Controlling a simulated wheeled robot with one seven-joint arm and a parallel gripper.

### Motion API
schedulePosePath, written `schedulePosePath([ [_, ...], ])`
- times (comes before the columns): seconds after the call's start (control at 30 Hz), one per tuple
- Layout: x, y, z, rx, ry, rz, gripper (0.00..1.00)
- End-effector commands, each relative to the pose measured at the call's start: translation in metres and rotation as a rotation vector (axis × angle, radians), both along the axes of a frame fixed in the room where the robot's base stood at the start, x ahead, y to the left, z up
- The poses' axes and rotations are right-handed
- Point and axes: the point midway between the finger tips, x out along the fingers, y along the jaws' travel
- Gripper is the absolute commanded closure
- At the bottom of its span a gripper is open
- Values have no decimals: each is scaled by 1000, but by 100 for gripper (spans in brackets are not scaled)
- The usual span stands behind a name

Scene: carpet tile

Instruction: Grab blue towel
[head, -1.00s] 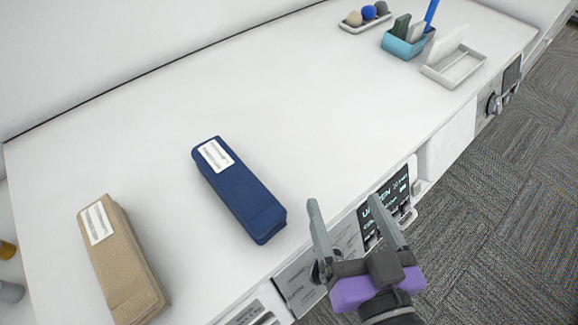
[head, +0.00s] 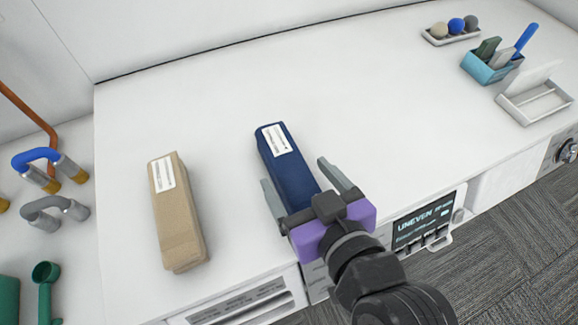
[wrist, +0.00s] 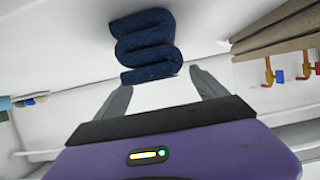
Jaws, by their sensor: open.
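The blue towel (head: 288,168) is a long, dark blue folded bundle with a white label, lying on the white counter. In the wrist view its folded end (wrist: 148,47) faces me, ahead of the fingers and roughly midway between them. My gripper (head: 302,176) is open and empty, at the near end of the towel. In the head view its two fingers appear on either side of that near end, which is partly hidden by the gripper body. I cannot tell whether the fingers touch the towel.
A tan folded towel (head: 178,215) lies to the left on the counter (head: 380,120). At the back right are a tray of small balls (head: 451,31), a teal box (head: 490,66) and a white rack (head: 535,104). Pipe fittings (head: 52,165) are at the far left.

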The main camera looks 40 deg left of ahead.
Motion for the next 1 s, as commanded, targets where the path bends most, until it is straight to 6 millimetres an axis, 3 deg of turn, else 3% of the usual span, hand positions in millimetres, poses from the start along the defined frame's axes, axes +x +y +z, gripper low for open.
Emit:
schedulePosePath([
  [0.2,9,23,-8,0,-1,0,18],
  [0.47,10,25,-11,1,-1,-2,18],
  [0.57,10,25,-11,1,-1,-2,34],
  [0.9,10,25,-11,0,-1,-2,100],
  [1.0,10,25,-9,3,-3,-1,100],
])
